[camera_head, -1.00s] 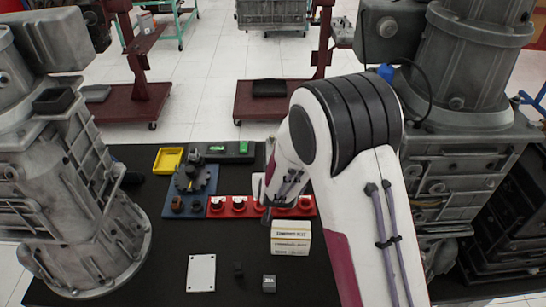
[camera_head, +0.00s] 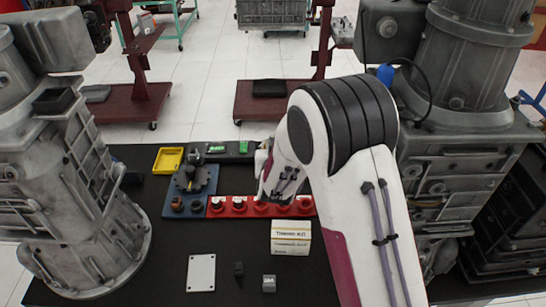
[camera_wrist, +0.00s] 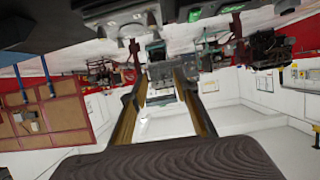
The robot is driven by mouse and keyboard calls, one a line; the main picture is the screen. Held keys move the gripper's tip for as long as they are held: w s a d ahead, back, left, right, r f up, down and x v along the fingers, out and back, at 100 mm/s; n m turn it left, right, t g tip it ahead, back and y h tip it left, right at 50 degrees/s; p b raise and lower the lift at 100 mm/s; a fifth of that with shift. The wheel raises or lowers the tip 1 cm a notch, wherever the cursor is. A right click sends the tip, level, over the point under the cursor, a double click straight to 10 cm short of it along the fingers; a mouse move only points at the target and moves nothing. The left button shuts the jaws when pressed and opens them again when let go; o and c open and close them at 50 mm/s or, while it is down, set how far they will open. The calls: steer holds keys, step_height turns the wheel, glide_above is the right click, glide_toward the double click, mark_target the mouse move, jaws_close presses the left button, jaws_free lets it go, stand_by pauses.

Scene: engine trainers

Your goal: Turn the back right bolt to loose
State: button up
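The black and grey disc fixture (camera_head: 191,179) stands on a blue plate (camera_head: 206,206) at the back left of the dark table. Two brownish round parts (camera_head: 177,204) sit along its front edge. These are too small for me to tell which parts are bolts, or which is the back right one. My gripper (camera_head: 264,160) is at the table's back edge, right of the plate and just past the black panel. My own wrist hides most of it, so its opening does not show clearly. In the wrist view a dark ridged shape fills the bottom.
A black panel (camera_head: 229,157) with green parts lies along the back edge. A red strip (camera_head: 240,210) with several round knobs lies in front of it. A yellow tray (camera_head: 168,161), box (camera_head: 291,238) and white plate (camera_head: 201,272) are nearby. Large grey castings flank the table.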

steer(key=shift+f, duration=4.05)
steer(key=shift+x, duration=3.7)
steer(key=shift+r, duration=0.1)
jaws_close()
